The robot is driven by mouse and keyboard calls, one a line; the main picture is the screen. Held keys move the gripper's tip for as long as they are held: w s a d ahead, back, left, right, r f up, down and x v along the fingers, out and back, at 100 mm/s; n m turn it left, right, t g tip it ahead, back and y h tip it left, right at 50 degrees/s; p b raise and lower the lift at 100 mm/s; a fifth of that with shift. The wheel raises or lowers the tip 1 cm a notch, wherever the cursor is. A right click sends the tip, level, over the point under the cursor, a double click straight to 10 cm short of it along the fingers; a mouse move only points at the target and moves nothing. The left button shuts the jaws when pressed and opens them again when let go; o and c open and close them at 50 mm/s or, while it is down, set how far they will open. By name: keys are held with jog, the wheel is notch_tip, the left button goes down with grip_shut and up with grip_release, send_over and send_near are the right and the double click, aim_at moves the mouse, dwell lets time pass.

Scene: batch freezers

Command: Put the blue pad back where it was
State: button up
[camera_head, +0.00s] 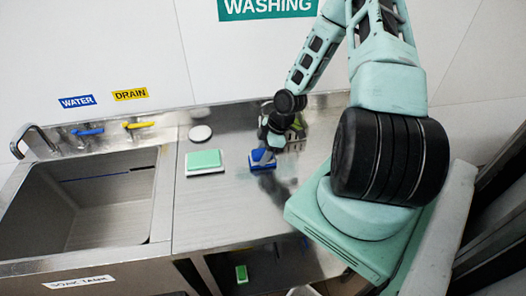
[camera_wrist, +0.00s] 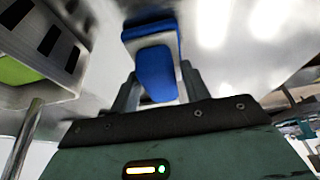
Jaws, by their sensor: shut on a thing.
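The blue pad (camera_head: 262,157) is at my gripper (camera_head: 264,148) on the right part of the steel counter in the head view. In the wrist view the blue pad (camera_wrist: 156,72) sits between the two fingers of my gripper (camera_wrist: 160,88), which is shut on it. The pad is close to the counter surface; I cannot tell whether it touches it. My wrist partly hides the pad's far side in the head view.
A green pad on a white base (camera_head: 204,161) lies on the steel counter (camera_head: 215,215), left of my gripper. A white round item (camera_head: 200,133) lies behind it. The sink (camera_head: 80,205) is at the left. A holder (camera_head: 296,130) stands just right of my gripper.

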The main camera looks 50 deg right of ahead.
jog(key=shift+f, duration=0.15)
jog(key=o, duration=1.1)
